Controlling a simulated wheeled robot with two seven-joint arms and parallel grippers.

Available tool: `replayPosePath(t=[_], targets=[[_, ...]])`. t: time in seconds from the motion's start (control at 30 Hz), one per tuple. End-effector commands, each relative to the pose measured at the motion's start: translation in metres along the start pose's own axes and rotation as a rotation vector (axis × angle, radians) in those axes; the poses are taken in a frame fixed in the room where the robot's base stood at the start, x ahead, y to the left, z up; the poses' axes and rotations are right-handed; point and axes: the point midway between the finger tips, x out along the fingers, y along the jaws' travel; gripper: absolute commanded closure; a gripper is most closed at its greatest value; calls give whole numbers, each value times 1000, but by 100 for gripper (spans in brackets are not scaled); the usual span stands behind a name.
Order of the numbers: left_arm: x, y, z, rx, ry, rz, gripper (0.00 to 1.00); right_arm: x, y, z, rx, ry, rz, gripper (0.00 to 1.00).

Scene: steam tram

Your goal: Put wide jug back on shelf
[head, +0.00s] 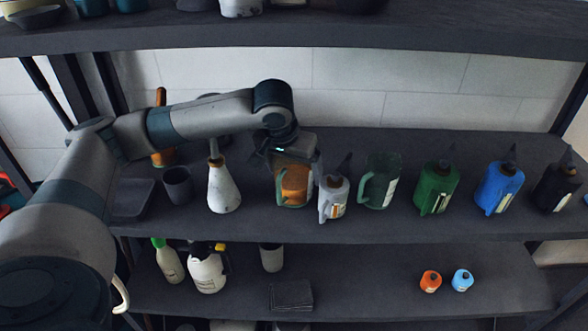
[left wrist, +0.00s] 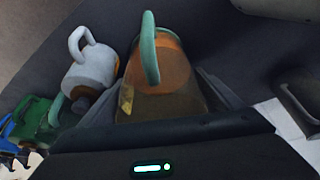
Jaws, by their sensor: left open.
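A wide jug (head: 294,186) with orange contents and a green handle stands upright on the middle shelf (head: 410,226). It also shows large in the left wrist view (left wrist: 165,75), with its handle toward the top. The jug's upper part is partly hidden by the gripper. My right gripper is not in view.
A grey jug (head: 334,196) stands close to the right of the wide jug. Beyond it are a clear green jug (head: 379,184), a green can (head: 436,188) and a blue can (head: 499,186). A white bottle (head: 223,190) stands to the left.

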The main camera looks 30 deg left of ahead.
Motion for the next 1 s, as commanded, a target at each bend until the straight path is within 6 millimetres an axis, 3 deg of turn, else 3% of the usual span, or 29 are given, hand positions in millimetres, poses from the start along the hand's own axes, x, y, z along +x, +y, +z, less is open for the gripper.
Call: replayPosePath(t=[0.27, 0.7, 1.0], targets=[[-11, 0, -1, 0, 2, 1, 14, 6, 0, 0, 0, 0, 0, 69], [-68, 1, -2, -1, 3, 1, 14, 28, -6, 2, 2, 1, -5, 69], [-78, 0, -1, 0, 0, 0, 14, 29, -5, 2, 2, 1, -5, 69]])
